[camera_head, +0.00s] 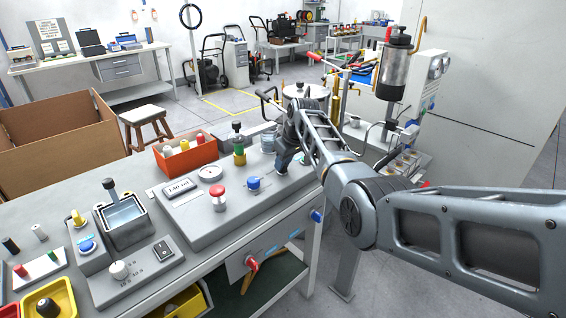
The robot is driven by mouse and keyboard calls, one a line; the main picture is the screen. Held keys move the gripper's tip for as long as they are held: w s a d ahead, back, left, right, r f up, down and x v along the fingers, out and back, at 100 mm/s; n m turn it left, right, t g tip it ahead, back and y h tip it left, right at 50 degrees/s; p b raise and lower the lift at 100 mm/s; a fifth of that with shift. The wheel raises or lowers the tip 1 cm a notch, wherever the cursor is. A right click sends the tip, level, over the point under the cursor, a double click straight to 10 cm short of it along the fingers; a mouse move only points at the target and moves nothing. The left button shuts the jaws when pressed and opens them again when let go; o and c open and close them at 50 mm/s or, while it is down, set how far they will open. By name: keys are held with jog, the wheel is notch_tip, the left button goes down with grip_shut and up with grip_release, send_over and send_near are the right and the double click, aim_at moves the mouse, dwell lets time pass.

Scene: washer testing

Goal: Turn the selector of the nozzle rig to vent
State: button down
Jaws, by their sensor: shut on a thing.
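My gripper (283,168) points down at the right end of the panel, beside a small teal label. It is shut on a part there that looks like the selector; the jaws and wrist hide it, so its setting cannot be read.
An orange bin (187,157) of bottles stands behind the rig. A grey unit with a water basin (126,222) and a yellow bin (50,302) are at left.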

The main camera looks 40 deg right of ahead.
jog(key=c, duration=1.1)
grip_release()
jog(key=shift+c, duration=0.2)
jog(key=shift+r, duration=0.1)
jog(key=v, duration=0.7)
jog(key=shift+r, duration=0.25)
jog(key=shift+s, duration=0.2)
